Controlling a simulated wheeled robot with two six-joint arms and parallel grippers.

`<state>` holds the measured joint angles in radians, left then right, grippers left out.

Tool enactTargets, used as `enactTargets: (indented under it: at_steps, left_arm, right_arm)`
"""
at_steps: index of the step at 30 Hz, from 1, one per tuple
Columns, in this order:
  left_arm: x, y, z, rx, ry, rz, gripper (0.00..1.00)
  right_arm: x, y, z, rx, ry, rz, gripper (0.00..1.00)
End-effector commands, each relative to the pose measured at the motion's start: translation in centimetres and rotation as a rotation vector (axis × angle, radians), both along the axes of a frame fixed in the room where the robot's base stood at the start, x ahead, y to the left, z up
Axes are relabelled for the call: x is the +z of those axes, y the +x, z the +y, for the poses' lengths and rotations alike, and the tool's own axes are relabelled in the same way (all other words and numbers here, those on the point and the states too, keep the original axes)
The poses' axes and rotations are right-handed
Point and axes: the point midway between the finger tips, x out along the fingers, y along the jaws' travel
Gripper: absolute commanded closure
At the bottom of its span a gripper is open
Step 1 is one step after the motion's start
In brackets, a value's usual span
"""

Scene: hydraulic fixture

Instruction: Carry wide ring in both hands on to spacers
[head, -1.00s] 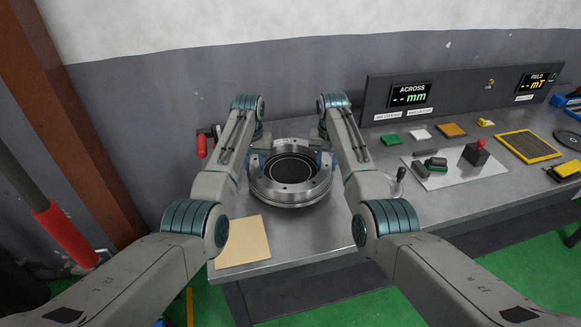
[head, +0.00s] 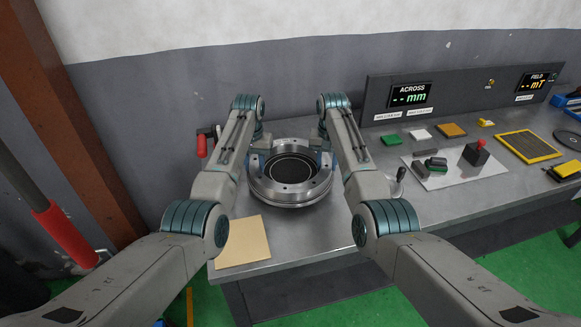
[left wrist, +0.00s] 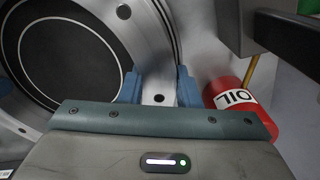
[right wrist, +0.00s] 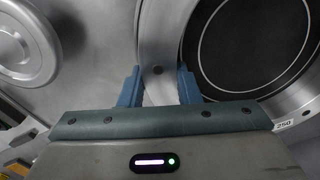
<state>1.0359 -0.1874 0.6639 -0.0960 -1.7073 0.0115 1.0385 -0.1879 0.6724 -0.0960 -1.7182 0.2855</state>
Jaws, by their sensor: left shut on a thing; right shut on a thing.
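The wide ring (head: 290,194) is a silver metal ring with small dark holes, over a round fixture with a black disc (head: 291,171) in its middle. My left gripper (head: 259,160) is shut on the ring's left side; in the left wrist view its blue fingers (left wrist: 159,88) straddle the ring wall. My right gripper (head: 322,160) is shut on the ring's right side; in the right wrist view its fingers (right wrist: 159,86) straddle the wall. The spacers cannot be made out. Whether the ring touches what is under it cannot be told.
A red oil can (left wrist: 243,105) stands close to my left gripper. A round metal lid (right wrist: 25,45) lies beside my right gripper. A tan sheet (head: 242,242) lies at the bench's front left. A plate with a red-topped block (head: 476,152) and a display panel (head: 408,95) are at right.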

Motion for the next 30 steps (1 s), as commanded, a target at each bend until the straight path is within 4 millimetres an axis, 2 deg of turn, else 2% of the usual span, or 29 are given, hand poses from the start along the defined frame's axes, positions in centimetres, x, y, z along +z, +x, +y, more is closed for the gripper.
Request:
enactTargets:
  at_steps: [16, 30]
  left_arm:
    - [1.1, 0.1, 0.0, -0.001, -0.001, -0.005, 1.0]
    - [4.5, 0.1, 0.0, -0.001, -0.001, -0.005, 1.0]
  right_arm:
    - [1.0, 0.1, 0.0, -0.001, 0.0, -0.005, 1.0]
    - [4.4, 0.1, 0.0, -0.001, 0.0, -0.005, 1.0]
